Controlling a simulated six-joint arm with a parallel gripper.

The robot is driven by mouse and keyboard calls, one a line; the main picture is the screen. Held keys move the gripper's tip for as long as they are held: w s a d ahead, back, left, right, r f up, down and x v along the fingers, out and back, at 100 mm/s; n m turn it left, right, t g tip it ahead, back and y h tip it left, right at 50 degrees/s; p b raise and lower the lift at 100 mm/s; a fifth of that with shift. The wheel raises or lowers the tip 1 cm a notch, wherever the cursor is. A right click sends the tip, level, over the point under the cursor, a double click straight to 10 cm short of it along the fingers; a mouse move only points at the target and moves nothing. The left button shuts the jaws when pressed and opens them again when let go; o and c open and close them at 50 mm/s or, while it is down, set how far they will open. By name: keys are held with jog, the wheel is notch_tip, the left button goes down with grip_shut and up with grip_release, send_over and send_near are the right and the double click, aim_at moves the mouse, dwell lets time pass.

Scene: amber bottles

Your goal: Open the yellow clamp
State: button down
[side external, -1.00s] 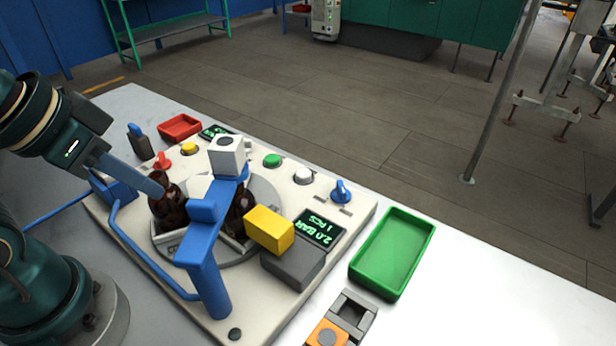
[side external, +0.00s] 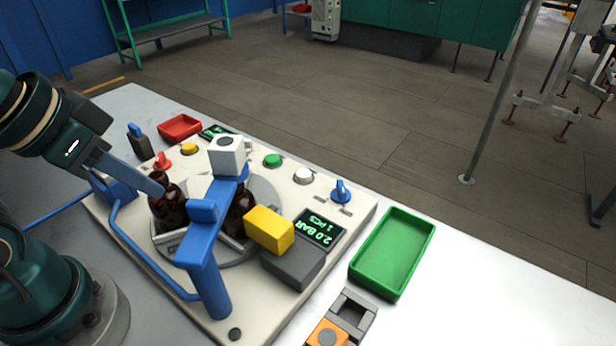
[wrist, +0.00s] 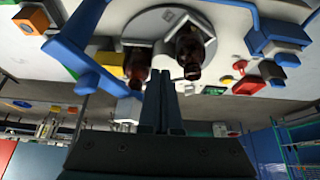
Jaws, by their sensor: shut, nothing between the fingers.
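The yellow clamp shows as a yellow block (side external: 269,229) on a dark grey block (side external: 293,263) at the front right of the white panel. Its jaw state cannot be told from here. My gripper (side external: 158,188) has its fingers together and empty, at the left side of the fixture beside an amber bottle (side external: 166,210). The clamp is well to its right. In the wrist view my closed fingers (wrist: 164,74) point between two amber bottles, one on the left (wrist: 137,69) and one on the right (wrist: 188,50). Whether they touch a bottle cannot be told.
A blue arm (side external: 207,270) with a white block (side external: 226,156) stands between my gripper and the clamp. A blue rail (side external: 150,257) runs along the panel's near edge. A green tray (side external: 425,232) lies right, a red tray (side external: 180,126) at the back.

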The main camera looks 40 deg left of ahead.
aim_at(275, 225)
jog(key=c, duration=0.6)
grip_release()
jog(key=shift+r, duration=0.3)
jog(key=shift+o, duration=0.8)
jog(key=shift+m, duration=0.3)
jog(key=r, duration=0.5)
jog(key=shift+w+d, duration=0.15)
jog(key=shift+w, duration=0.05)
jog(key=w+d+m+g, duration=0.1)
jog(key=w+m, duration=0.1)
jog(key=m, duration=0.1)
jog(key=w+d+r+m+g, duration=0.1)
jog(key=w+d+m, duration=0.1)
jog(key=m, duration=0.1)
jog(key=w+d+r+m+g, duration=0.1)
jog(key=d+m, duration=0.1)
jog(key=m, duration=0.1)
jog(key=shift+w+h, duration=0.3)
jog(key=shift+w, duration=0.1)
jog(key=w+d+f+m+g, duration=0.3)
jog(key=w+d+m, duration=0.1)
jog(key=d+m, duration=0.35)
jog(key=shift+m, duration=0.45)
jog(key=f, duration=0.9)
jog(key=a+f, duration=0.1)
jog(key=f, duration=0.3)
jog(key=shift+s+a+f, duration=0.1)
jog(key=shift+s+f, duration=0.15)
